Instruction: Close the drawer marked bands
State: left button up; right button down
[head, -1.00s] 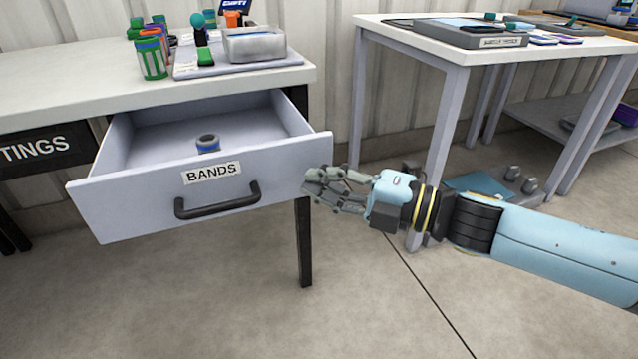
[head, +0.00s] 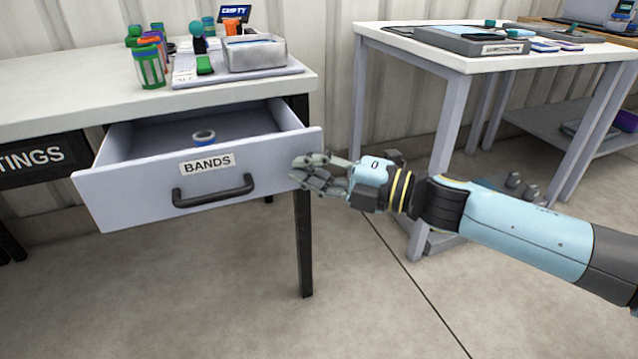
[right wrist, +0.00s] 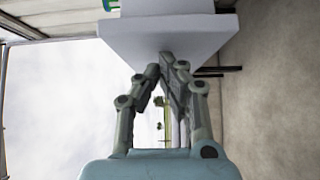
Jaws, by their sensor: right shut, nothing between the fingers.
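The drawer marked BANDS (head: 130,198) stands partly open under the white table at the left of the head view. Its black bar handle (head: 214,191) is on the front, below the label. A small blue and grey roll (head: 204,137) lies inside. My right gripper (head: 298,172) is shut and empty, with its fingertips at the right end of the drawer front. In the right wrist view the fingertips (right wrist: 166,62) meet the pale panel edge; I cannot tell whether they press on it. My left gripper is not in view.
The white table (head: 60,95) carries green and orange containers (head: 149,66) and a grey bin (head: 254,54). A black leg (head: 304,245) stands below its right corner. A second white table (head: 480,58) stands at the right. The floor in front is clear.

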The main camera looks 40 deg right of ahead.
aim_at(288, 120)
jog(key=w+d, duration=0.1)
jog(key=w, duration=0.2)
jog(key=w+d+b, duration=0.1)
jog(key=w, duration=0.3)
jog(key=w+d, duration=0.1)
jog(key=w, duration=0.3)
jog(key=shift+w+d, duration=0.1)
jog(key=shift+d, duration=0.05)
jog(key=w, duration=0.2)
jog(key=w+d+b, duration=0.1)
jog(key=w, duration=0.2)
jog(key=shift+w+d+f+b, duration=0.1)
jog(key=shift+w+d+b, duration=0.2)
jog(key=shift+w+b, duration=0.1)
jog(key=shift+w+d, duration=0.15)
jog(key=shift+w, duration=0.4)
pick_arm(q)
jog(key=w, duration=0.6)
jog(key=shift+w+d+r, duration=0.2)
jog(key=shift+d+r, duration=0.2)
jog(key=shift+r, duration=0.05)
pick_arm(e)
jog(key=shift+w+d+r, duration=0.1)
jog(key=shift+w+r, duration=0.1)
jog(key=shift+r, duration=0.05)
jog(key=shift+r, duration=0.1)
